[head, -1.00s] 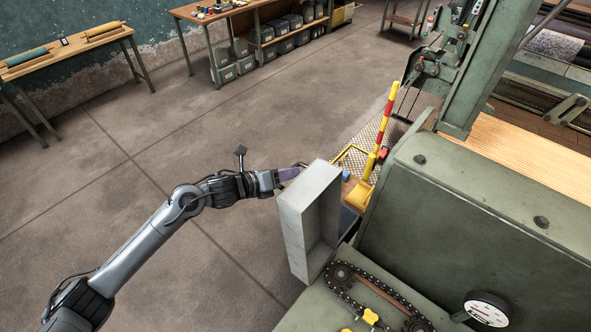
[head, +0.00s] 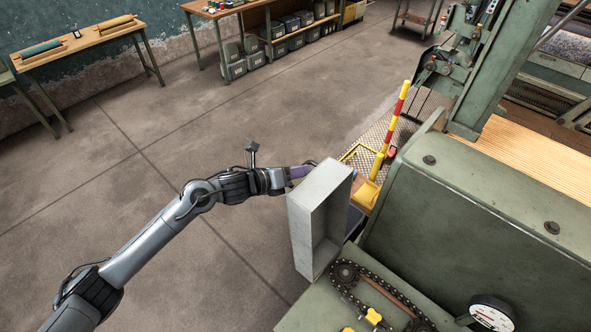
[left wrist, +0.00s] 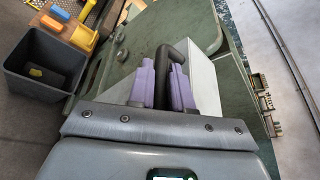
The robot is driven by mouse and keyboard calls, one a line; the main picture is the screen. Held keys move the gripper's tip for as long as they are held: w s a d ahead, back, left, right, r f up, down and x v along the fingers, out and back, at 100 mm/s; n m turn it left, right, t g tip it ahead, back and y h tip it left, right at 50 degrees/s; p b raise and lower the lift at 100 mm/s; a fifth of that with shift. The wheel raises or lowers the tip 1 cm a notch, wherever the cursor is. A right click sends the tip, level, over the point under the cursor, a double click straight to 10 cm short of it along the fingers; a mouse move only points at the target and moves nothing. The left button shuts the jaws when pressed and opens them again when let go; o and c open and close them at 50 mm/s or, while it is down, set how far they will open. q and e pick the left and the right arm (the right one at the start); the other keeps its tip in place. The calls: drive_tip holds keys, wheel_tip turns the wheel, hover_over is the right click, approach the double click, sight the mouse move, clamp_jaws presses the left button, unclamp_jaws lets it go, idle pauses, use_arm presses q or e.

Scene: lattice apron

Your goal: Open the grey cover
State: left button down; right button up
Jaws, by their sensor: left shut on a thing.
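The grey cover (head: 314,220) is a box-like lid that stands swung out at the left end of the green machine in the head view. Its hollow inner side faces right, toward the machine. My left gripper (head: 303,170) reaches its far outer side from the left. In the left wrist view the purple fingers (left wrist: 163,84) are shut on a dark curved handle (left wrist: 172,52), with the pale cover (left wrist: 204,88) just to the right. The fingertips are hidden behind the cover in the head view. My right gripper is in neither view.
An exposed chain and sprockets (head: 345,272) lie on the green machine (head: 449,202) beside the cover. A yellow and red lever (head: 391,132) stands behind it. A dark bin (left wrist: 43,65) shows at the wrist view's left. The floor to the left is clear.

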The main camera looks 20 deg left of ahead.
sight(322, 183)
use_arm(q)
drive_tip(key=s+d, duration=0.1)
drive_tip(key=d, duration=0.1)
drive_tip(key=s+d+r, duration=0.1)
drive_tip(key=d, duration=0.2)
drive_tip(key=s+d+r, duration=0.1)
drive_tip(key=d, duration=0.1)
drive_tip(key=shift+d, duration=0.25)
drive_tip(key=c, duration=1.4)
unclamp_jaws()
drive_tip(key=b+v, duration=0.2)
drive_tip(key=v, duration=0.7)
drive_tip(key=shift+s+a, duration=0.3)
drive_tip(key=shift+s+a+r+b, duration=0.25)
drive_tip(key=shift+s+r+b, duration=0.05)
drive_tip(key=shift+s+b, duration=0.1)
